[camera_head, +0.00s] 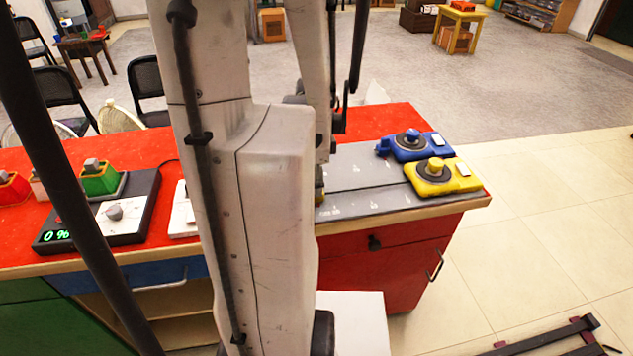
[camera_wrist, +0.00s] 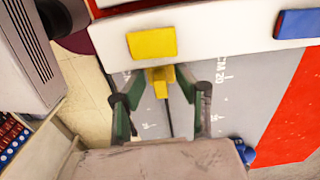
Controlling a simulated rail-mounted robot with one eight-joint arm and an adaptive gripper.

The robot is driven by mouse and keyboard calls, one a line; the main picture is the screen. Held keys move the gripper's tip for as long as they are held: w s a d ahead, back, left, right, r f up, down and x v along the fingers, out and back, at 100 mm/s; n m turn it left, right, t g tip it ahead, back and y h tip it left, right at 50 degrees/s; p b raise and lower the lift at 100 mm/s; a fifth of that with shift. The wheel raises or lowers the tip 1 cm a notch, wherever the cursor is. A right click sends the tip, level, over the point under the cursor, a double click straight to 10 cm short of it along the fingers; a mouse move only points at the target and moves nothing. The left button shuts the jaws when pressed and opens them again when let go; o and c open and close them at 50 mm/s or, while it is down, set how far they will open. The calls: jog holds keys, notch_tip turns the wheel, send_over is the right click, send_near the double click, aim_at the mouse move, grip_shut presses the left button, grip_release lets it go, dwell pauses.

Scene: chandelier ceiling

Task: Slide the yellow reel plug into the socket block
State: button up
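In the wrist view, my gripper (camera_wrist: 161,74) has its two green-and-black fingers close on both sides of the yellow plug (camera_wrist: 160,80), and it looks shut on it. A thin dark cable (camera_wrist: 170,118) runs back from the plug between the fingers. The plug's far end meets the edge of the white socket block (camera_wrist: 215,35), in line with its yellow patch (camera_wrist: 152,43); I cannot tell whether it is inside. A blue patch (camera_wrist: 297,23) is farther right on the block. In the head view, the yellow reel (camera_head: 433,177) stands at the counter's right end. My arm hides the gripper and plug there.
A blue reel (camera_head: 411,145) stands behind the yellow one. Both are by a grey marked mat (camera_head: 365,172) on the red counter (camera_head: 385,118). Chairs stand behind the counter.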

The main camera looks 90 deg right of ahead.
notch_tip(320, 180, up, 12)
dwell(0.8)
dwell(0.3)
